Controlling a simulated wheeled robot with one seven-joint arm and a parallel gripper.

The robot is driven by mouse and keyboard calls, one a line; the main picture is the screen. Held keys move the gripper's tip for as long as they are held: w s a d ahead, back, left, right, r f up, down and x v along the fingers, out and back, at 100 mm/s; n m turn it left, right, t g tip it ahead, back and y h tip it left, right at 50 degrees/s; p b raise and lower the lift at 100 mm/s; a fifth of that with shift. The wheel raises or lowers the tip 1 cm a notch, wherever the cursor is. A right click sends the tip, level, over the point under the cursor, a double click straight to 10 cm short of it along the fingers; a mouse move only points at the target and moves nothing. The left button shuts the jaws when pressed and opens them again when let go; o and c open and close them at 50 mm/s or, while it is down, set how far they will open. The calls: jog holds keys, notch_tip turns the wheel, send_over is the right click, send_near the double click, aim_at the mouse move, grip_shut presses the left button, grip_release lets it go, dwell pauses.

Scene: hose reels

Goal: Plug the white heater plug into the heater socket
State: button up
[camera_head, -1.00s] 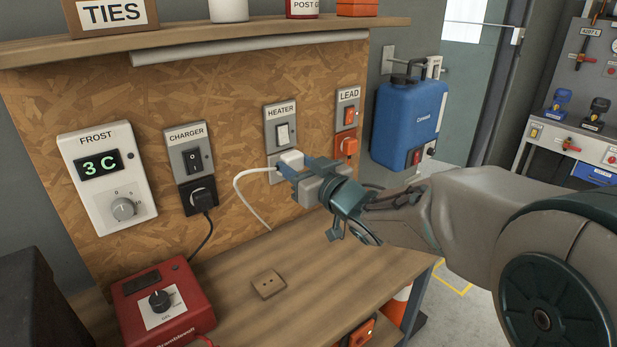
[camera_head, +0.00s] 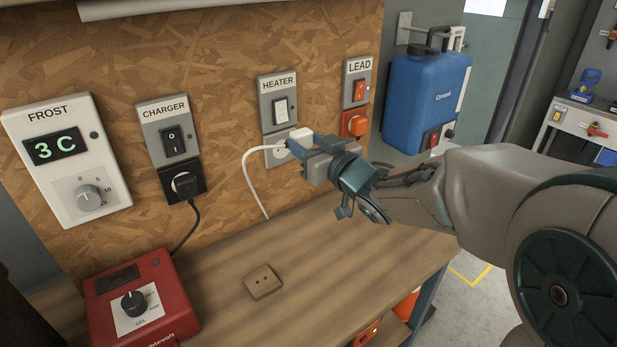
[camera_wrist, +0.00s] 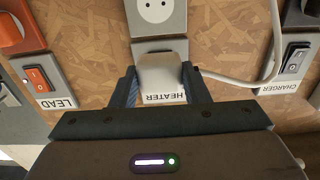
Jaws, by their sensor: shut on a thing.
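The white heater plug (camera_head: 301,135) is held between the fingers of my gripper (camera_head: 297,146), with its white cord (camera_head: 252,185) looping down to the left. In the wrist view the white plug (camera_wrist: 159,72) sits between the two fingers of my gripper (camera_wrist: 159,88). The heater socket (camera_head: 274,152) is a grey plate under the HEATER switch (camera_head: 280,111), partly hidden by plug and gripper in the head view. In the wrist view the socket (camera_wrist: 156,12) shows its round face with bare holes, and the plug is apart from it.
The charger socket with a black plug (camera_head: 184,184) is to the left, and the lead socket with an orange plug (camera_head: 355,123) is close on the right.

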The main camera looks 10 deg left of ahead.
jog(key=b, duration=0.5)
send_near(282, 149)
jog(key=shift+s, duration=0.15)
jog(key=shift+p+x, duration=0.45)
jog(key=shift+x, duration=2.25)
jog(key=shift+b, duration=0.55)
jog(key=shift+w+a, duration=0.4)
jog(key=shift+w, duration=0.1)
dwell(0.5)
jog(key=o, duration=1)
